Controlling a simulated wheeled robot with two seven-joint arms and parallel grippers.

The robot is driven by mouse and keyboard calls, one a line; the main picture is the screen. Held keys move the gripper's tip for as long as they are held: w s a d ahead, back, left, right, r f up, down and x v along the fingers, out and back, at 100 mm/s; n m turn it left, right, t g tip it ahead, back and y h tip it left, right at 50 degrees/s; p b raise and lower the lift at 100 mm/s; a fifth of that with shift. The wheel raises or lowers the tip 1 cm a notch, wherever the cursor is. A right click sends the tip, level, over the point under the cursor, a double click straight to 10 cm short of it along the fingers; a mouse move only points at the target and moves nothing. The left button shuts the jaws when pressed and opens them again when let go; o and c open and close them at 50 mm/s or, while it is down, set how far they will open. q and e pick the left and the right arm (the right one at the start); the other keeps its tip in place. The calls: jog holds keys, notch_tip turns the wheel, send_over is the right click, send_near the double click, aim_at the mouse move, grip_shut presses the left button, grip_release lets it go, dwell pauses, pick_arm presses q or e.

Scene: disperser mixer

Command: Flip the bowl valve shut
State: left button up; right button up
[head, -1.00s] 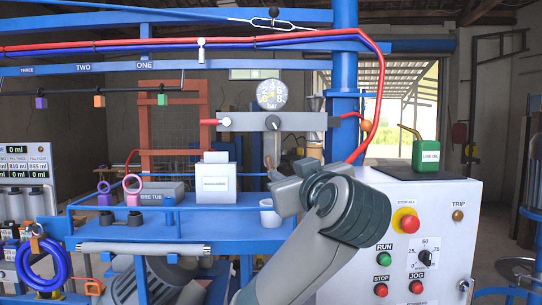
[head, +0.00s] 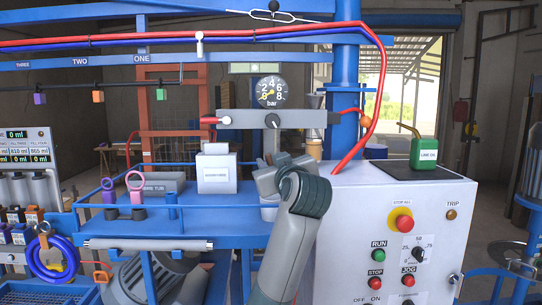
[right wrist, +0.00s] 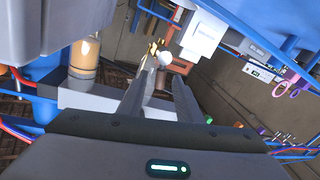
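My right gripper (right wrist: 161,78) is open in the right wrist view, with a gap between its two dark fingers. A small white round part (right wrist: 165,59) shows beyond the fingertips; I cannot tell whether they touch it. An amber bowl (right wrist: 85,57) hangs left of the fingers and also shows in the head view (head: 314,149), right of the gauge post. I cannot make out its valve lever for certain. My left gripper is not in view.
A grey bar (head: 270,120) with a dark knob and red hose sits below a pressure gauge (head: 271,92). A white box (head: 216,174) and a white cup (head: 267,213) stand on the blue shelf (head: 225,228). The control cabinet (head: 345,240) is close on the right.

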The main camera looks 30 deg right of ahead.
jog(key=shift+w+d, duration=0.1)
jog(key=shift+w, duration=0.25)
grip_shut()
jog(key=m, duration=0.1)
jog(key=m+b, duration=0.1)
jog(key=m, duration=0.1)
jog(key=shift+s+d, duration=0.3)
jog(key=shift+d, duration=0.1)
grip_release()
